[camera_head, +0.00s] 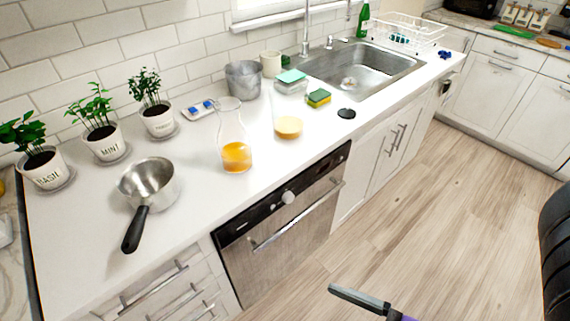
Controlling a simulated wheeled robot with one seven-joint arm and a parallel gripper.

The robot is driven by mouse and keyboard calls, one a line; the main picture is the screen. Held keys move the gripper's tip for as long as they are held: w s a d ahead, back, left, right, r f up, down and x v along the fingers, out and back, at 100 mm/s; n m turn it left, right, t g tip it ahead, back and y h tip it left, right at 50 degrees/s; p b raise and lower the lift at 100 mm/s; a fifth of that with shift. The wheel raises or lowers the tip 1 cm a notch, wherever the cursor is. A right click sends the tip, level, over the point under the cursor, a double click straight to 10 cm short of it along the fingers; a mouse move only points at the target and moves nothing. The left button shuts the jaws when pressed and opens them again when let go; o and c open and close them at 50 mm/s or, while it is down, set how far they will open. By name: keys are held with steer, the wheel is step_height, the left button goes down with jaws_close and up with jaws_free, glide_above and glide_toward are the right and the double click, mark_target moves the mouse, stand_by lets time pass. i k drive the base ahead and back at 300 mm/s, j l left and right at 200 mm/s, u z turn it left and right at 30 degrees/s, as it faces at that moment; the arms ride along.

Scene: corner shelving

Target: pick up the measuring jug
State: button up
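No vessel with clear measuring marks shows. The closest in look is a clear glass jug (234,140), narrow-necked and holding orange liquid, upright on the white counter (190,195) above the dishwasher. A grey metal pail-like vessel (243,80) stands behind it near the wall; I cannot tell its exact kind. My gripper (362,300) shows only in part at the bottom edge, as a grey finger-like piece over the floor. It is well apart from the counter and touches nothing visible. The rest of it is out of frame, so its opening is hidden.
A saucepan (149,183) with its black handle towards the counter's front edge is left of the jug. Potted herbs (102,139) line the wall. The floor (440,190) is clear.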

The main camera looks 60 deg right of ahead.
mark_target(286, 115)
steer(key=l+z, duration=0.1)
steer(key=z, duration=0.3)
steer(key=k+l+z, duration=0.1)
steer(key=z, duration=0.3)
steer(key=l+z, duration=0.2)
steer(key=z, duration=0.2)
steer(key=l+z, duration=0.15)
steer(key=z, duration=0.2)
steer(key=i+j, duration=0.2)
steer(key=i, duration=0.15)
